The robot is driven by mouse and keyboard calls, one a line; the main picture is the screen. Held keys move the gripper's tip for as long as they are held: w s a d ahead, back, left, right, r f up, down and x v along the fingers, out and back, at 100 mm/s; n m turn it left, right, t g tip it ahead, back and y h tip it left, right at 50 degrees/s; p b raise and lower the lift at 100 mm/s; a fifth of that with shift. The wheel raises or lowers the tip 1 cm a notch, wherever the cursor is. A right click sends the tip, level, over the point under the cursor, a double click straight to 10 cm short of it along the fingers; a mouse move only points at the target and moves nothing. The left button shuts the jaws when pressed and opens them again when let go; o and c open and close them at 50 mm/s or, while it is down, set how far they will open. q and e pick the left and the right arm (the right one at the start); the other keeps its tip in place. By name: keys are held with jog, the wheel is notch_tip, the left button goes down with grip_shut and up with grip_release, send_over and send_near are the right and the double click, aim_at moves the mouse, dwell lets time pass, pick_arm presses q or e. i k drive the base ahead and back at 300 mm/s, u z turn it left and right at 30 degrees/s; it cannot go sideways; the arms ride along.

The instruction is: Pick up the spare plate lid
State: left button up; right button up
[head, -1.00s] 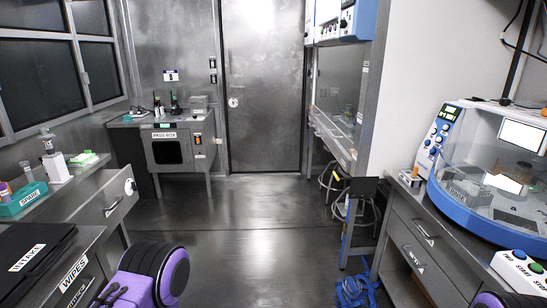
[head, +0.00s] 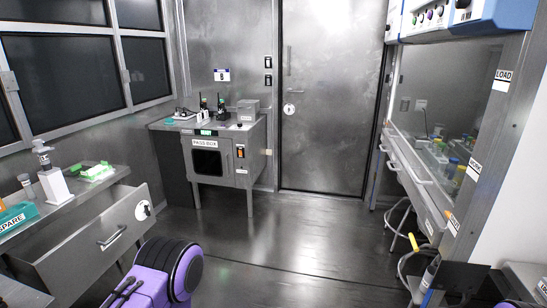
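I cannot make out a plate lid with certainty in the head view. A teal box (head: 22,216) with a partly cut-off label, "PARE", stands on the left counter at the picture's edge. Whether a lid lies in or near it, I cannot tell. A green and white item (head: 97,172) lies farther back on that counter, too small to identify. Neither gripper is in view. A purple and black part of my own arm shows at the bottom left.
A drawer (head: 105,238) juts out from the left counter. The pass box (head: 213,160) stands by the far wall, beside a closed metal door (head: 328,100). A glass-fronted cabinet (head: 445,120) is at right, with a stool (head: 398,222) beneath. The middle floor is clear.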

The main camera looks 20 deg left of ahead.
aim_at(74, 171)
jog(key=u, duration=0.75)
jog(key=i, duration=0.9)
jog(key=u, duration=1.05)
jog(key=i, duration=0.25)
jog(key=z, duration=0.25)
jog(key=k, duration=1.2)
jog(key=z, duration=1.2)
jog(key=i, duration=2.55)
jog(key=u, duration=0.55)
jog(key=i, duration=0.85)
jog(key=u, duration=0.7)
